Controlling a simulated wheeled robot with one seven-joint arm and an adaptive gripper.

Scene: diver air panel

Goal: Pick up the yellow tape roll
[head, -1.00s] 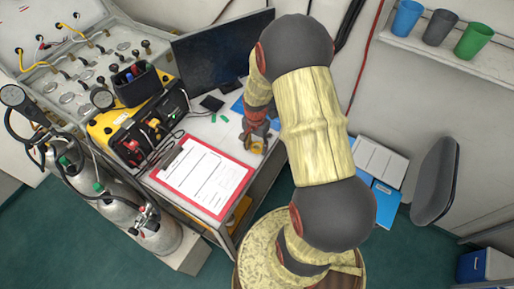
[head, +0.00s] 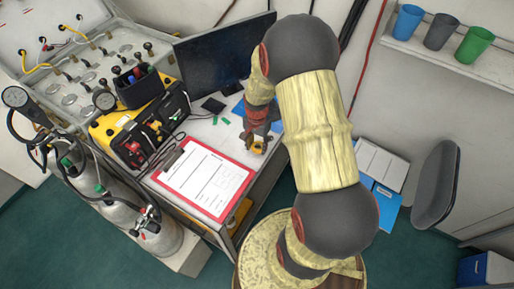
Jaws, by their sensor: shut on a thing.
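The yellow tape roll (head: 258,149) is small and mostly hidden in the head view, with a bit of yellow showing between the fingertips. My gripper (head: 257,143) points down over the right part of the white desk, to the right of the red clipboard. It is shut on the yellow tape roll. I cannot tell whether the roll touches the desk top or is just above it.
The red clipboard (head: 206,178) with white paper lies on the desk. A monitor (head: 226,53) stands behind, and a yellow-black case (head: 140,125) is at left. Gas cylinders (head: 120,205) stand in front of the case. Cups (head: 441,30) sit on a shelf at upper right.

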